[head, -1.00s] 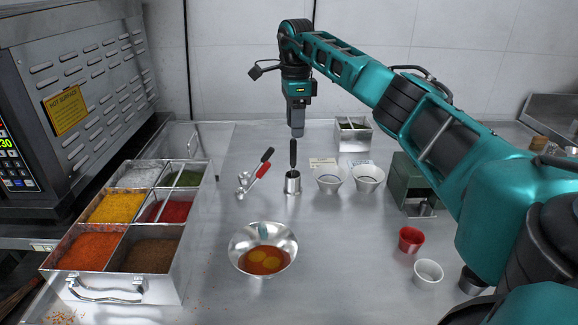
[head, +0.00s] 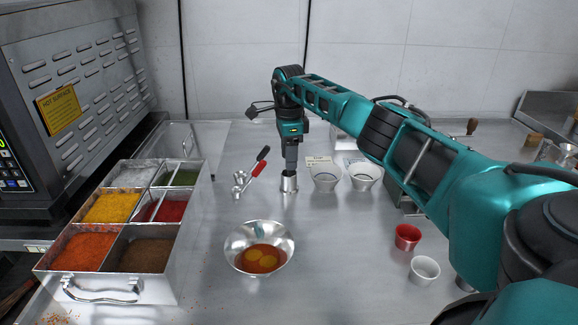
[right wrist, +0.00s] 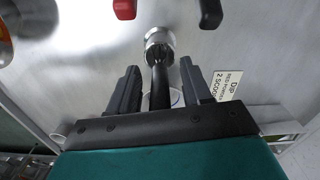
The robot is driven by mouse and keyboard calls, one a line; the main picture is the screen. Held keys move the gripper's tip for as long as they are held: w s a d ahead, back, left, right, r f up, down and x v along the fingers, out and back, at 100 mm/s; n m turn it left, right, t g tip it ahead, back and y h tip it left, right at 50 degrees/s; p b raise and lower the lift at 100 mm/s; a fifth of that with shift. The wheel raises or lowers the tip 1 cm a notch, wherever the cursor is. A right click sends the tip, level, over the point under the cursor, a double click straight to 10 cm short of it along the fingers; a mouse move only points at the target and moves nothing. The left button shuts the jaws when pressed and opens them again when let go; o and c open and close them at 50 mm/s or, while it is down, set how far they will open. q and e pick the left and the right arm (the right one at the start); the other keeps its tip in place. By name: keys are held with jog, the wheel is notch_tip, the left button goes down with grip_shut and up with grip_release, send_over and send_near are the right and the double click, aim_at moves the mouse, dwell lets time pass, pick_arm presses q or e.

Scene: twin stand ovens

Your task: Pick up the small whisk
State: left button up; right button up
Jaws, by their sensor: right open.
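The small whisk stands upright in a small metal cup (head: 289,184). In the right wrist view its black handle (right wrist: 160,88) rises out of the cup (right wrist: 158,38) towards my palm. My right gripper (head: 290,165) points straight down just above the cup. In the right wrist view my right gripper (right wrist: 160,66) is open, one finger on each side of the handle, with gaps visible on both sides. In the head view the gripper hides the handle. My left gripper is not in view.
Red- and black-handled scoops (head: 252,172) lie left of the cup. Two white bowls (head: 325,181) stand close on its right. A metal bowl with egg yolks (head: 236,243) is in front. A spice box (head: 165,284) stands at left. A red cup (head: 407,238) is at right.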

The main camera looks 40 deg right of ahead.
grip_shut()
jog(key=shift+r, duration=0.1)
dwell(0.5)
